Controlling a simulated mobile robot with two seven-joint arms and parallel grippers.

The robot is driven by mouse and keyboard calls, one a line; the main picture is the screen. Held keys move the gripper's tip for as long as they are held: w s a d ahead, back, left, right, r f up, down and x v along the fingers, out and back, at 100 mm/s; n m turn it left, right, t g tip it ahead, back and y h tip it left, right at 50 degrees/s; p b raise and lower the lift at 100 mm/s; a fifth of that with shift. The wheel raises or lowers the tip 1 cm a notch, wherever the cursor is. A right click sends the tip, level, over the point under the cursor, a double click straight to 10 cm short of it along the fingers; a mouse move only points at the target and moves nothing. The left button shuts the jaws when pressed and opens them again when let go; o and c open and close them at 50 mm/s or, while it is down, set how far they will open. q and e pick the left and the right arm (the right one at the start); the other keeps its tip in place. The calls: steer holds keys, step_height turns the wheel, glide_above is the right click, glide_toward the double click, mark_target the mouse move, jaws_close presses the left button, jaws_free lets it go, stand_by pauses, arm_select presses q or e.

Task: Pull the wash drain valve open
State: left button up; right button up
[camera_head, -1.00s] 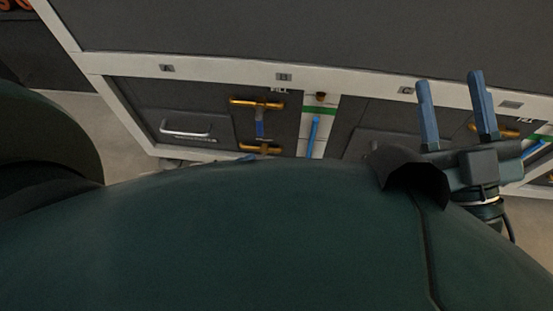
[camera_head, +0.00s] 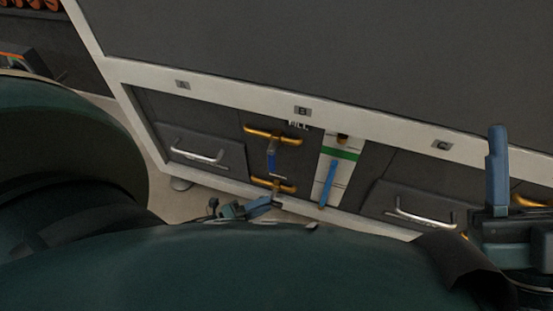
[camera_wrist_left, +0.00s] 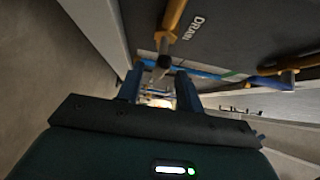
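My left gripper (camera_head: 245,208) is low in front of the panel under label B in the head view, partly hidden behind my own body. In the left wrist view its two blue fingers (camera_wrist_left: 159,88) stand apart, with a grey rod end (camera_wrist_left: 160,66) just ahead of the gap. An orange fitting (camera_wrist_left: 173,18) beside the word DRAIN runs to that rod end. I cannot tell whether the fingers touch it. My right gripper (camera_head: 510,200) is at the right edge of the head view, with one blue finger showing.
Silver handles (camera_head: 197,155) (camera_head: 425,215) stick out from grey drawers. Floor shows below the panel.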

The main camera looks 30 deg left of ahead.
arm_select(q)
steer(key=x, duration=0.5)
steer(key=shift+b, duration=0.35)
steer(key=shift+a, duration=0.1)
jaws_close()
